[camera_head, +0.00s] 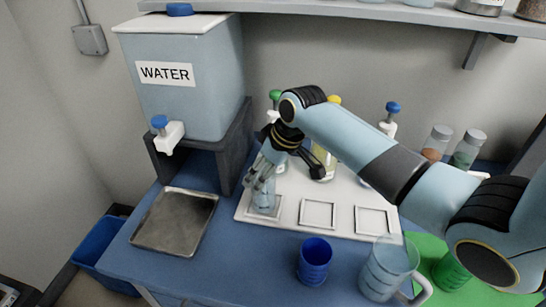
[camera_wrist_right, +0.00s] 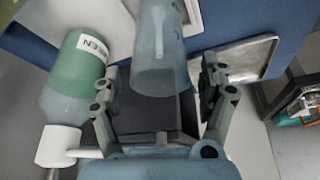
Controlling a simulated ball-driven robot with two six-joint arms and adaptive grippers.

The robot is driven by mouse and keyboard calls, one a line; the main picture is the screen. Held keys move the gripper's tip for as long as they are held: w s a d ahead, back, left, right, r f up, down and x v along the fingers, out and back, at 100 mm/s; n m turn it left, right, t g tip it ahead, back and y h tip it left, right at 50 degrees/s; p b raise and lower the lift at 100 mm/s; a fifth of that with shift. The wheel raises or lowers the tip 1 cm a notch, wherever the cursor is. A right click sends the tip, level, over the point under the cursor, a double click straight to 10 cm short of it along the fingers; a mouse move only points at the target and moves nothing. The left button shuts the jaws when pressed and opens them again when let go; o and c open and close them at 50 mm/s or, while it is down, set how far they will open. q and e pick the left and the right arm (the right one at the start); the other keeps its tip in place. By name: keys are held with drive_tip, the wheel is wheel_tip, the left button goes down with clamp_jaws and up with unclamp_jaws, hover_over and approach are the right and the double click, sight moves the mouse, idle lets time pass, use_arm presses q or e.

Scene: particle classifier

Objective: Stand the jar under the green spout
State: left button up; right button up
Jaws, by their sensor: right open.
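The clear bluish jar (camera_head: 264,203) stands upright in or over the left square outline of the white board, below the green-topped dispenser (camera_head: 275,95). My right gripper (camera_head: 259,183) reaches down to the jar from above. In the right wrist view the jar (camera_wrist_right: 160,45) lies between the two fingers of my right gripper (camera_wrist_right: 162,82), with gaps on both sides, so the gripper is open. The green bottle (camera_wrist_right: 72,75) with its label and white spout (camera_wrist_right: 58,147) is beside it in that view. My arm hides part of the dispensers. My left gripper is out of view.
The white board (camera_head: 338,222) has two more empty square outlines. A metal tray (camera_head: 175,222) lies left, below the water tank (camera_head: 190,80). A blue cup (camera_head: 314,262) and a clear jug (camera_head: 385,268) stand in front. A green mat (camera_head: 425,250) is at right.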

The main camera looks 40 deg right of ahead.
drive_tip(key=v, duration=1)
drive_tip(key=shift+s+r, duration=0.15)
